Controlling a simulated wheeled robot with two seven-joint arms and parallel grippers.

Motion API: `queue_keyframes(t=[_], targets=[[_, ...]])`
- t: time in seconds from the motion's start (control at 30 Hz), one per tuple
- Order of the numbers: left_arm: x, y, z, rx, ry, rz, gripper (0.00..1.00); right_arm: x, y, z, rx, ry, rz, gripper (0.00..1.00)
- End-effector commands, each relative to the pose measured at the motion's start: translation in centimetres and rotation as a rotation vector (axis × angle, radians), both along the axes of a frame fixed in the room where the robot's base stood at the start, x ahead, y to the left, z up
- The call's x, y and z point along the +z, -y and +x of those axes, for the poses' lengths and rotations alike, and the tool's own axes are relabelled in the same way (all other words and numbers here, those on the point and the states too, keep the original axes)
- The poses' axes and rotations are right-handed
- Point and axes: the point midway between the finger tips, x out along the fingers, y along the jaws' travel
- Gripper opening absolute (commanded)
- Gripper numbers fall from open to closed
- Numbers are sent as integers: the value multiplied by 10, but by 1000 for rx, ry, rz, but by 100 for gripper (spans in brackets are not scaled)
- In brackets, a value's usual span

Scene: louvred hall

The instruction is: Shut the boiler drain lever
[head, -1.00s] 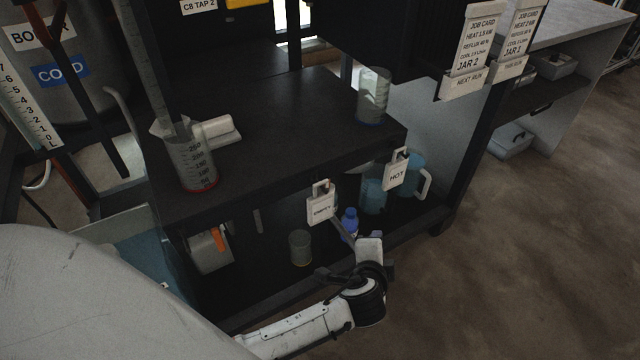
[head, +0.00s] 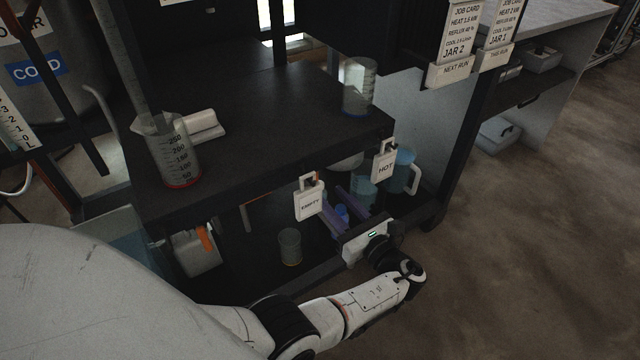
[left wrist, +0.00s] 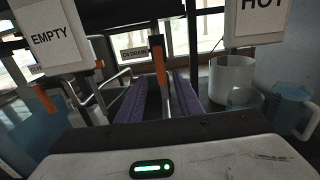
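In the left wrist view a plate reading "C6 DRAIN" (left wrist: 134,54) stands beyond the gripper. Just right of it is an upright orange lever (left wrist: 158,62), seen between the finger tips; I cannot tell whether it touches either finger. My left gripper (left wrist: 165,78) has two purple fingers spread apart with nothing clearly held. In the head view the left gripper (head: 331,193) reaches under the dark bench top beside the EMPTY tag (head: 309,202). The drain lever is mostly hidden there by the bench and tag. My right gripper is not in view.
The EMPTY and HOT (head: 384,164) tags hang from the bench's front edge close to the gripper. A blue jug (head: 403,172) and a small beaker (head: 290,246) stand on the lower shelf. Another orange handle (head: 205,238) is at left. Floor at right is clear.

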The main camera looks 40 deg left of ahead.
Motion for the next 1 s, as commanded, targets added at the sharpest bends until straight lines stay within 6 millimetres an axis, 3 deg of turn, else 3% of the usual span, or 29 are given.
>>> queue_keyframes(t=[0.1, 0.3, 0.5, 0.77, 0.93, 1.0], targets=[[-1, -24, 9, 3, 4, 1, 33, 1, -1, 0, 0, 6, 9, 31], [-1, -51, 21, 1, 3, -1, 33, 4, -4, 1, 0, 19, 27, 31], [0, -63, 26, 0, 2, -2, 33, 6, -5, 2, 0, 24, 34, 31], [0, -64, 27, -1, 3, -2, 33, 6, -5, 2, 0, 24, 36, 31], [0, -64, 26, -1, 3, -3, 4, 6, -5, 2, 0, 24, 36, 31], [0, -64, 26, -1, 3, -3, 0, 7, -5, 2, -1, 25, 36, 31]])
